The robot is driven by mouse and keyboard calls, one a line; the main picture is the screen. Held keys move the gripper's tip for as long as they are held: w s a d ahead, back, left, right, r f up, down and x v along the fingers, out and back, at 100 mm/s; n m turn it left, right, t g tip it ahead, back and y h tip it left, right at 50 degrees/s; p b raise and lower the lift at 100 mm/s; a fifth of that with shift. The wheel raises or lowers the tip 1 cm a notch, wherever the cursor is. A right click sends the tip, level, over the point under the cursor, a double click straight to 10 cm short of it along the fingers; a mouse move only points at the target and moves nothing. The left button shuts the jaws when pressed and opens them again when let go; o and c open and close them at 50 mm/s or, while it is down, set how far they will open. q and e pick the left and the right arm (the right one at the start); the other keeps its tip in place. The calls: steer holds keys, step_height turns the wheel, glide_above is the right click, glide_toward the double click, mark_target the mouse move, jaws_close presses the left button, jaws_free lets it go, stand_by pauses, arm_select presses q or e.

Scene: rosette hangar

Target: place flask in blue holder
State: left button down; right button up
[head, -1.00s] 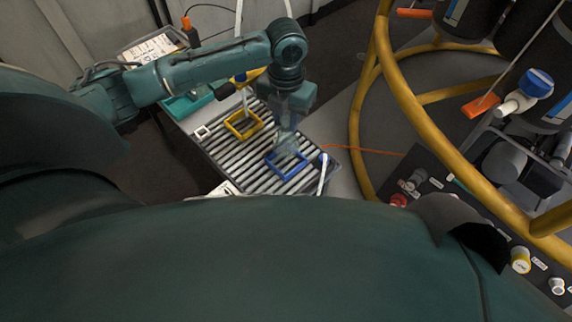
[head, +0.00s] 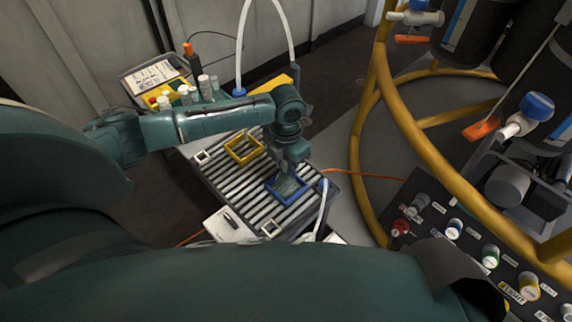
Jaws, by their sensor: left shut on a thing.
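My left gripper (head: 294,168) points down over the slatted rack at the centre of the head view. It is shut on the flask (head: 288,186), a clear, pale vessel that is small and hard to make out. The flask is at the blue holder (head: 272,190), a square blue frame on the slats. The flask appears within the frame's outline; I cannot tell whether its base rests on the slats. The gripper partly hides the flask and the holder's far side. My right gripper is not in view.
A yellow square holder (head: 232,155) and small white frames sit on the slatted rack (head: 245,190). Behind the arm stands a tray with white-capped bottles (head: 205,82). A white hose arches behind. A yellow tubular frame (head: 400,95) and a control panel with knobs stand at the right.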

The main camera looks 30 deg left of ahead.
arm_select(q)
steer(key=shift+f, duration=0.35)
steer(key=c, duration=1.1)
jaws_free()
steer(key=shift+f, duration=0.1)
steer(key=shift+c, duration=0.2)
